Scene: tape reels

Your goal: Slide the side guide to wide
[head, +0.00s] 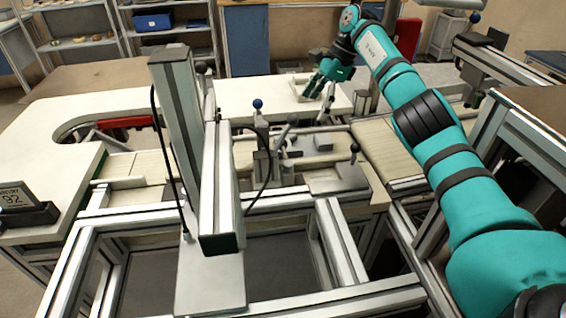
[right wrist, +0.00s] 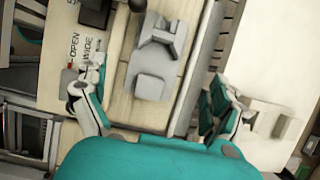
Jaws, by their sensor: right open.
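My right gripper (head: 318,92) is open and empty at the far side of the conveyor in the head view. In the right wrist view its two fingers stand wide apart (right wrist: 158,80), with a grey block (right wrist: 150,87) and a notched grey piece (right wrist: 163,38) seen between them. A pale plate (right wrist: 72,25) at the left carries the words OPEN and WIDE; the left finger overlaps its edge. A dark round knob (right wrist: 137,5) shows at the top edge. I cannot tell for sure which part is the side guide. My left gripper is not in view.
A metal post (head: 175,130) with cables rises left of centre. A blue-knobbed lever (head: 258,104) and a black-knobbed lever (head: 355,148) stand by the conveyor (head: 235,160). A display (head: 15,196) stands at left.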

